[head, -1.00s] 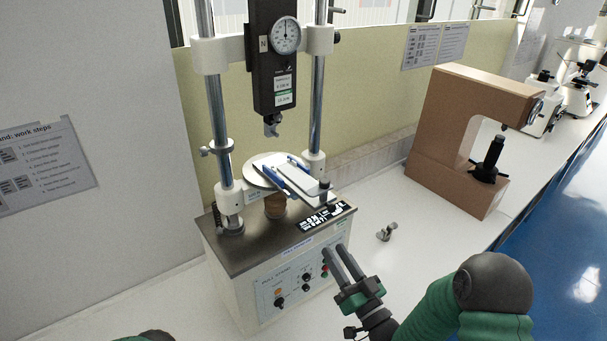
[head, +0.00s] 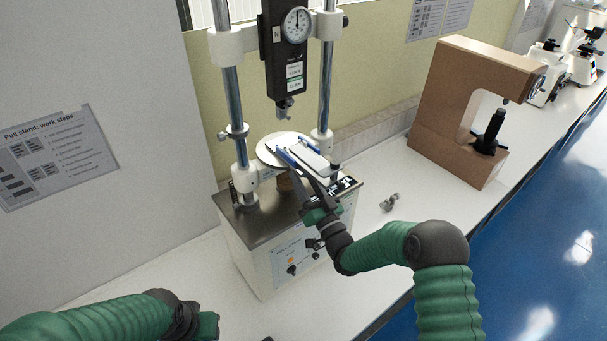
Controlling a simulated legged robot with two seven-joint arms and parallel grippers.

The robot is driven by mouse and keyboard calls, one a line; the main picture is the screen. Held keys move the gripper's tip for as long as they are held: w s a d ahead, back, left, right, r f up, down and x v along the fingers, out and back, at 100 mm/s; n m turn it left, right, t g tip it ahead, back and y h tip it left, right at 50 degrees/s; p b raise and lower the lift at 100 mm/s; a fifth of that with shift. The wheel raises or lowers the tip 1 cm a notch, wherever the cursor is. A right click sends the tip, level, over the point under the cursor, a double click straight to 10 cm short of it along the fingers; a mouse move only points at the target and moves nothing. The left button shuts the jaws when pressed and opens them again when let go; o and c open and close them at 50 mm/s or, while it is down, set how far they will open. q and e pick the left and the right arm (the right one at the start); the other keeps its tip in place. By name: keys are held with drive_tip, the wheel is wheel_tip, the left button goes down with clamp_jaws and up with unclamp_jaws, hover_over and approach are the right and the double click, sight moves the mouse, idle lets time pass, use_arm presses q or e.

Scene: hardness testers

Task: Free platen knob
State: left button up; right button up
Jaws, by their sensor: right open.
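The pull stand (head: 300,255) has a round pale platen (head: 268,150) low between its two posts. A white slab with blue edges (head: 310,158) lies on the platen and sticks out to the right. A small black knob (head: 335,169) shows at the slab's right end; I cannot tell what it is fixed to. My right gripper (head: 298,172) is open at the slab's near side, its fingers overlapping the slab in view; contact is unclear. My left gripper (head: 207,325) is at the bottom edge, mostly cut off, its jaws unclear.
A force gauge with a dial (head: 296,24) and hook hangs above the platen. A small metal fitting (head: 390,202) lies on the white bench right of the stand. A brown C-shaped tester (head: 440,115) stands farther right, with microscopes behind.

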drive_tip(key=shift+w+d, duration=0.15)
drive_tip(key=shift+d, duration=0.6)
drive_tip(key=shift+c, duration=0.6)
drive_tip(key=shift+d, duration=0.3)
drive_tip(key=shift+c, duration=2.2)
drive_tip(key=shift+s+a+r, duration=0.1)
drive_tip(key=shift+s+a, duration=0.15)
drive_tip(key=shift+a, duration=0.25)
clamp_jaws()
use_arm(q)
wheel_tip(320, 180, down, 14)
drive_tip(key=d+b, duration=0.1)
drive_tip(key=b, duration=1.3)
drive_tip(key=shift+d, duration=0.25)
use_arm(e)
drive_tip(key=shift+w+d+f+n+g+y, duration=0.1)
drive_tip(key=shift+n+g+y, duration=0.55)
drive_tip(key=shift+n, duration=1.1)
drive_tip(key=shift+w+d+f+n+g+y, duration=0.1)
drive_tip(key=shift+d+n+g+y, duration=0.1)
drive_tip(key=shift+n+y, duration=1.15)
drive_tip(key=shift+d+n+g+y, duration=0.1)
drive_tip(key=shift+n+g+y, duration=0.35)
drive_tip(key=shift+n, duration=1.65)
use_arm(q)
drive_tip(key=shift+r, duration=0.1)
